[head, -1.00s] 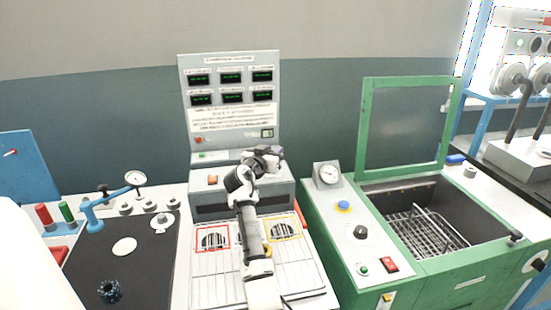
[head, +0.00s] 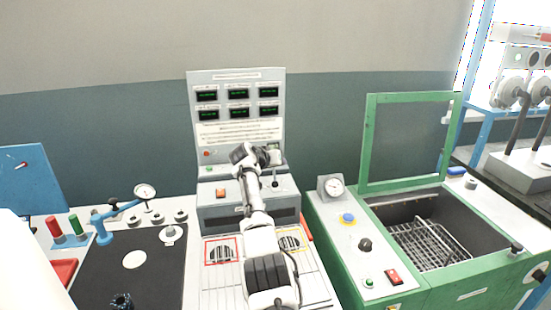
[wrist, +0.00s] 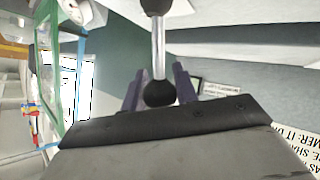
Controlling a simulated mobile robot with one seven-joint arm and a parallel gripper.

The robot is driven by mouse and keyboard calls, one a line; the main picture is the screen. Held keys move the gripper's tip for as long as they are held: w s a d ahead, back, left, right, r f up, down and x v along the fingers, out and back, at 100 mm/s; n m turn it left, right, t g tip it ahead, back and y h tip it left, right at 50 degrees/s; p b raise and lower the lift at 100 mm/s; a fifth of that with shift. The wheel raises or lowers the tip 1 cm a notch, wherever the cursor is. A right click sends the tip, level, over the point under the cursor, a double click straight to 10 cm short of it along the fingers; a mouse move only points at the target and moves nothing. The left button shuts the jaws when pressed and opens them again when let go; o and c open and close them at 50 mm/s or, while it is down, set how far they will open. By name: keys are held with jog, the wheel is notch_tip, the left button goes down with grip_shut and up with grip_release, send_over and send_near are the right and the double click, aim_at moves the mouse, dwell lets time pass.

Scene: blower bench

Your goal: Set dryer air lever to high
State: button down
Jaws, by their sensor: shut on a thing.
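The dryer (head: 240,214) is a grey unit with a tall display panel behind it. Its air lever (head: 275,176) rises near the right end of the dryer's top, a thin metal rod with a dark round base. My gripper (head: 274,158) is at the lever's upper end. In the wrist view the lever's bright rod (wrist: 159,52) runs to a black ball knob (wrist: 159,94), which sits between the two fingers of my gripper (wrist: 159,90). The fingers are shut on the knob. Any setting marks beside the lever cannot be read.
The display panel (head: 237,128) stands close behind the lever. A red button (head: 220,193) is left on the dryer front. A green-framed machine (head: 412,140) stands to the right, and a black mat (head: 150,285) lies left.

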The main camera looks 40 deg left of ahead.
jog(key=shift+w+a, duration=0.1)
dwell(0.3)
jog(key=c, duration=1.1)
grip_release()
jog(key=shift+f, duration=0.15)
jog(key=b+v, duration=0.4)
jog(key=v, duration=1)
jog(key=shift+w, duration=0.2)
jog(key=shift+a, duration=0.1)
